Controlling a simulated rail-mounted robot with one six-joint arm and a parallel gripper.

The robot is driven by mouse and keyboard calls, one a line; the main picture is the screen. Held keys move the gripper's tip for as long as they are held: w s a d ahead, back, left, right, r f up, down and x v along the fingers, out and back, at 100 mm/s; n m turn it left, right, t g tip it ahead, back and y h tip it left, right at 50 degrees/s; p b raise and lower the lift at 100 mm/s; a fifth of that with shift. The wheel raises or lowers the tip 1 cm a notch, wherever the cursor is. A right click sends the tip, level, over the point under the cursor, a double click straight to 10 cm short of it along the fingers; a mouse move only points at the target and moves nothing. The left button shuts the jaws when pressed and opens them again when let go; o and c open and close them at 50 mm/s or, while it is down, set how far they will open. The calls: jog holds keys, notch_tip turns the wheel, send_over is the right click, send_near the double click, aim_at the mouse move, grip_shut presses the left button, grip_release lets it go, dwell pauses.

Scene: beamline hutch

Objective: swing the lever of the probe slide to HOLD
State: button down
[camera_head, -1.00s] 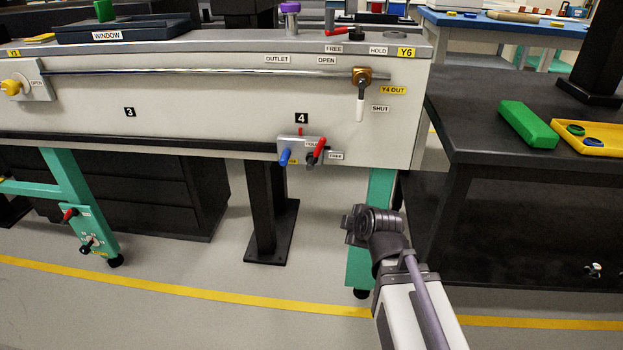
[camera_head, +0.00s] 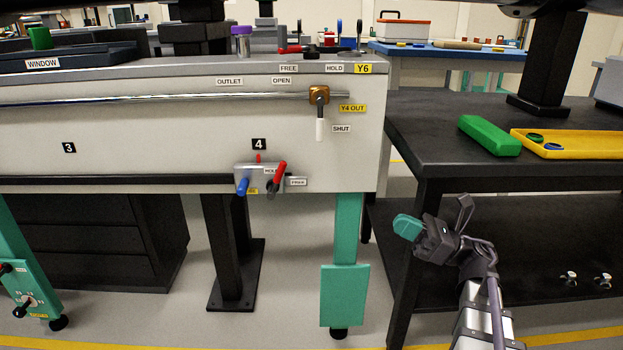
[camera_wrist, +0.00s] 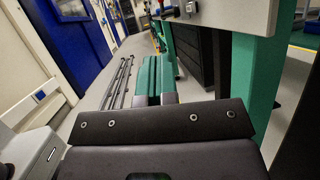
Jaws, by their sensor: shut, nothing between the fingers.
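My gripper (camera_head: 408,228) is shut and empty, with teal fingertips pointing left. It is in front of the dark bench, right of and below the bench end labelled Y6. Its teal fingers also show in the wrist view (camera_wrist: 157,80). Two red levers have FREE and HOLD labels near them; I cannot tell which belongs to the probe slide. One red lever (camera_head: 290,49) lies on the bench top, pointing left, by the FREE label (camera_head: 288,68); the HOLD label (camera_head: 334,68) is farther right. The other red lever (camera_head: 279,174) slants upward on a small box below panel 4. Neither is touched.
A brass valve (camera_head: 319,95) with a white-tipped handle hangs above, by SHUT. A teal leg (camera_head: 345,295) stands below. The dark bench (camera_head: 430,172) at right carries a green block (camera_head: 489,136) and yellow tray (camera_head: 560,150).

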aim_at(280, 173)
jog(key=p+x, duration=0.8)
jog(key=x, duration=1.6)
jog(key=shift+a+f+p, duration=0.15)
jog(key=shift+a+p, duration=0.1)
jog(key=shift+p, duration=0.15)
jog(key=shift+s, duration=0.1)
